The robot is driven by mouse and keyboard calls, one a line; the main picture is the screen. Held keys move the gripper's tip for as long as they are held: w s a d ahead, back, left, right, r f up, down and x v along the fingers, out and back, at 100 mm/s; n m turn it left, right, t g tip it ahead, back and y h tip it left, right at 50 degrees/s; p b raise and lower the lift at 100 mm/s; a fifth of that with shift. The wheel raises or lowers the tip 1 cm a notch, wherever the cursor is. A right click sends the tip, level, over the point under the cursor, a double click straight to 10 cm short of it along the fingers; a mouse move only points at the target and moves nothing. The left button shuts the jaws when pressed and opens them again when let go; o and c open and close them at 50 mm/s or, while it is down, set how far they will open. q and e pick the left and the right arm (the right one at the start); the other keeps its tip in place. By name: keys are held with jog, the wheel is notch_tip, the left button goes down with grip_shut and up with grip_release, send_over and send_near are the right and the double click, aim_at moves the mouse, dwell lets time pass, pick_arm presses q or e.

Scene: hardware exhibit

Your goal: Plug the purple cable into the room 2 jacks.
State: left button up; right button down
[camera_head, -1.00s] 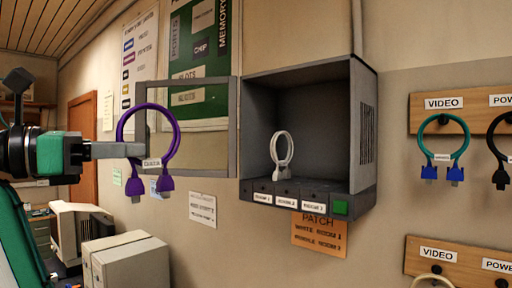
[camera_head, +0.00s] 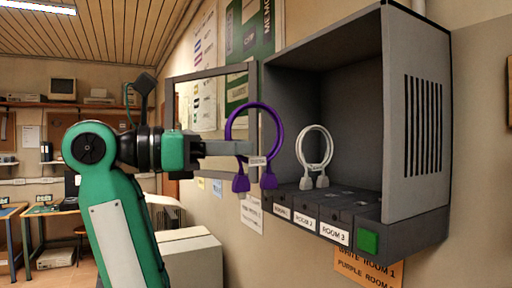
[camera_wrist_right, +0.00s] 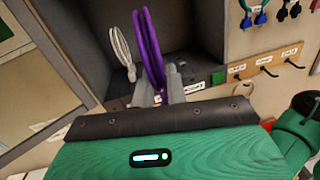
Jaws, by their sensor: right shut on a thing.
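The purple cable (camera_head: 229,120) is a loop with two purple plugs hanging down. My right gripper (camera_head: 245,149) is shut on it near its white tag, and the plugs hang free, left of the jack row. In the right wrist view the purple cable (camera_wrist_right: 149,50) stands up between my fingers (camera_wrist_right: 166,85). The jack row carries the labels ROOM 2 (camera_head: 304,221) and ROOM 3 (camera_head: 334,235), with another label to their left. A white cable (camera_head: 301,148) stands on the row; which jacks it sits in I cannot tell. My left gripper is not in view.
The grey wall cabinet (camera_head: 437,50) is open at the front, its framed door (camera_head: 211,72) swung out behind my right arm. A green button (camera_head: 368,243) sits at the row's right end.

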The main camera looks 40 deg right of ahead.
aim_at(270, 148)
jog(key=shift+x, duration=0.85)
jog(key=x, duration=0.3)
jog(key=shift+w+d+f+b, duration=0.15)
jog(key=shift+w+b, duration=0.15)
jog(key=shift+b, duration=0.05)
jog(key=shift+d, duration=0.65)
jog(key=x, duration=0.4)
jog(key=shift+w+d+f+b, duration=0.1)
jog(key=shift+w+d+b, duration=0.1)
jog(key=shift+b, duration=0.1)
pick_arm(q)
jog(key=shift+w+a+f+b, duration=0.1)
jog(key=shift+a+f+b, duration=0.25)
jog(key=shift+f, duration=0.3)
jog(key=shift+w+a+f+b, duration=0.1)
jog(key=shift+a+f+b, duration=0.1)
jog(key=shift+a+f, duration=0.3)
pick_arm(e)
jog(key=shift+w+x, duration=0.25)
jog(key=shift+x, duration=1.25)
jog(key=shift+w+x, duration=0.2)
jog(key=shift+x, duration=1.35)
jog(key=shift+w+x, duration=0.25)
jog(key=shift+x, duration=1.25)
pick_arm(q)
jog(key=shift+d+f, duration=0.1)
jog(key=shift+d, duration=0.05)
pick_arm(e)
jog(key=shift+d, duration=0.2)
